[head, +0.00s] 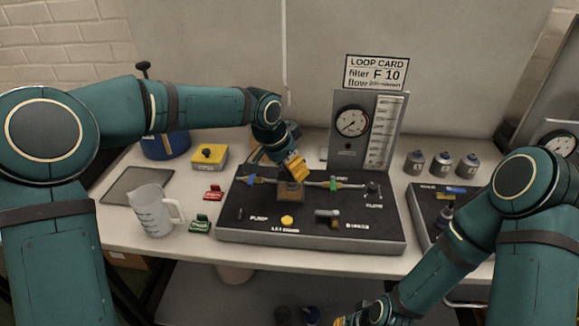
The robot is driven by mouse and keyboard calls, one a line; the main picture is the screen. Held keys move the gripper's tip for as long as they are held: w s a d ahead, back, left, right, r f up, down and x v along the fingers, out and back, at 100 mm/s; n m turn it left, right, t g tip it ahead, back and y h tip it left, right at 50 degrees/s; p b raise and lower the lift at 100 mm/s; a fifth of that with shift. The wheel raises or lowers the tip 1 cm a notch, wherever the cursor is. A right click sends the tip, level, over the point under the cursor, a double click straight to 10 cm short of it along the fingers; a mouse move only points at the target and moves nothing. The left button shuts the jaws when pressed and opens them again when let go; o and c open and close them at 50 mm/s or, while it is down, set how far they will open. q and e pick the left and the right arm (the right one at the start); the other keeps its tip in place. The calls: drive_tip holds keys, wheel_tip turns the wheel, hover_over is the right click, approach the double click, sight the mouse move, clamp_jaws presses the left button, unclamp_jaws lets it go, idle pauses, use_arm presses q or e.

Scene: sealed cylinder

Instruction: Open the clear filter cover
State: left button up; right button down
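My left gripper (297,170), with yellow parts, points down over the middle of the black test panel. Directly below it is a small brownish filter unit (290,192), set in the pipe line. The gripper hides the unit's upper part, so I cannot make out the clear cover or tell whether the fingers touch it. Whether these fingers are open or shut does not show. My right gripper (352,321) is low at the bottom edge, in front of the table, and partly cut off. Its finger state cannot be seen.
The panel (310,246) carries a pump label, a yellow button (287,219), a drain fitting (327,213) and valves. A gauge board (360,135) stands behind. A measuring jug (154,212), red and green tags (200,223) and a yellow box (209,156) stand left. Several canisters (441,163) stand right.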

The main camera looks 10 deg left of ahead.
use_arm(q)
drive_tip(key=shift+c, duration=0.4)
clamp_jaws()
use_arm(e)
drive_tip(key=shift+r, duration=0.15)
